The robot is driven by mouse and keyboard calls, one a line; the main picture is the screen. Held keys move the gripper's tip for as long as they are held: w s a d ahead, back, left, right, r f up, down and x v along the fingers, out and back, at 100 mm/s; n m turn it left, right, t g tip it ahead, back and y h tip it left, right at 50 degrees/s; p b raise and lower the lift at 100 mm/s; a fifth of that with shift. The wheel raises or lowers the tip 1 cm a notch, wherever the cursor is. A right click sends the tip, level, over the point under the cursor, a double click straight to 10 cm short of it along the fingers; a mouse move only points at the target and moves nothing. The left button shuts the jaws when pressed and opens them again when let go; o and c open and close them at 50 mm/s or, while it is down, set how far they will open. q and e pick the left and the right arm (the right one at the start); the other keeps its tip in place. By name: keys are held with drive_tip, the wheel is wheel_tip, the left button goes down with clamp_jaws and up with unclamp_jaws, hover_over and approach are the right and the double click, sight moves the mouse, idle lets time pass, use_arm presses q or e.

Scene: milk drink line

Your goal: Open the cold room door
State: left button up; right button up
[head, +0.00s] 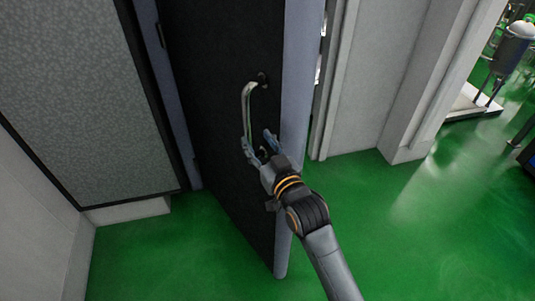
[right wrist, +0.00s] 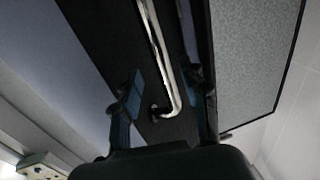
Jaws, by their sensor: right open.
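The cold room door (head: 225,110) is a dark panel with a blue-grey edge in the head view. It stands ajar, with a narrow gap at its right side. A curved metal handle (head: 247,108) is fixed on the dark face and also shows in the right wrist view (right wrist: 160,50). My right gripper (head: 258,141) is open at the lower part of the handle. In the right wrist view the handle lies between its two spread fingers (right wrist: 165,95); I cannot tell whether they touch it. My left gripper is not in view.
A grey textured wall panel (head: 75,90) stands left of the door. A pale wall and frame (head: 375,80) stand to the right. The green floor (head: 400,240) is clear at front right. Metal equipment (head: 512,50) stands at the far right.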

drive_tip(key=v, duration=0.5)
drive_tip(key=shift+s+d, duration=0.1)
drive_tip(key=shift+s, duration=0.05)
drive_tip(key=shift+c, duration=0.2)
